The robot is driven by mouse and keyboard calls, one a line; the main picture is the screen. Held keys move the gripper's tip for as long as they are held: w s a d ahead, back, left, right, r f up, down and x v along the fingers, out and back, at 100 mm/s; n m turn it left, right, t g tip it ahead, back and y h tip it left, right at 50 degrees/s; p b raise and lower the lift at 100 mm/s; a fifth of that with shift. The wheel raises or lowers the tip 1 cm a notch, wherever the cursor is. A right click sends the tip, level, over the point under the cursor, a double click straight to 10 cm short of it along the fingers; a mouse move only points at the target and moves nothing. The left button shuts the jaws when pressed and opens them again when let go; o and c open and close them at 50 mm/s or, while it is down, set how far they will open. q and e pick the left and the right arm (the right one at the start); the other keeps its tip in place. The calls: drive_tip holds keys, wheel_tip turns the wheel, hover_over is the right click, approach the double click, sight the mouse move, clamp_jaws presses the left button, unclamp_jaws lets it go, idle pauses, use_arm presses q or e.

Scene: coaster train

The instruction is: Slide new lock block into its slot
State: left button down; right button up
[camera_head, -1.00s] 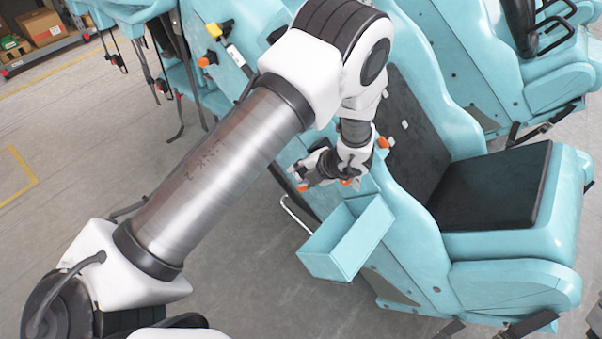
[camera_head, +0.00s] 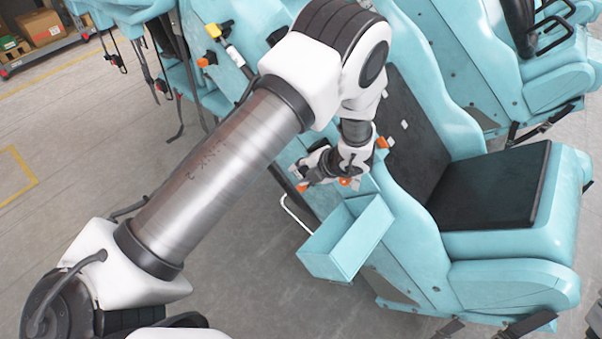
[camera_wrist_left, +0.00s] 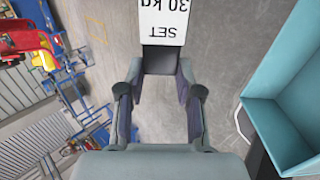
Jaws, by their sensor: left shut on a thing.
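My left gripper (camera_head: 318,170) is beside the turquoise seat frame, just above and left of an open turquoise box (camera_head: 350,240). In the left wrist view its two fingers (camera_wrist_left: 160,72) are closed on a dark grey block (camera_wrist_left: 160,58). A white label (camera_wrist_left: 163,20) reading "SET 30 kg", upside down, shows at the block's far end. An orange piece (camera_head: 345,181) shows by the gripper on the seat side. The slot cannot be made out, and the arm and gripper cover part of the seat's side. My right gripper is not in view.
The seat with a black cushion (camera_head: 490,188) stands on the right, with another seat behind it. The open box also shows at the right of the left wrist view (camera_wrist_left: 265,95). A thin metal handle (camera_head: 296,214) sticks out left of the box. Grey floor lies clear below.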

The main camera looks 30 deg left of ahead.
use_arm(q)
drive_tip(key=shift+w, duration=1.15)
drive_tip(key=shift+w+d, duration=0.1)
drive_tip(key=shift+w, duration=0.25)
drive_tip(key=shift+w, duration=0.3)
drive_tip(key=c, duration=0.7)
unclamp_jaws()
drive_tip(key=v, duration=1.2)
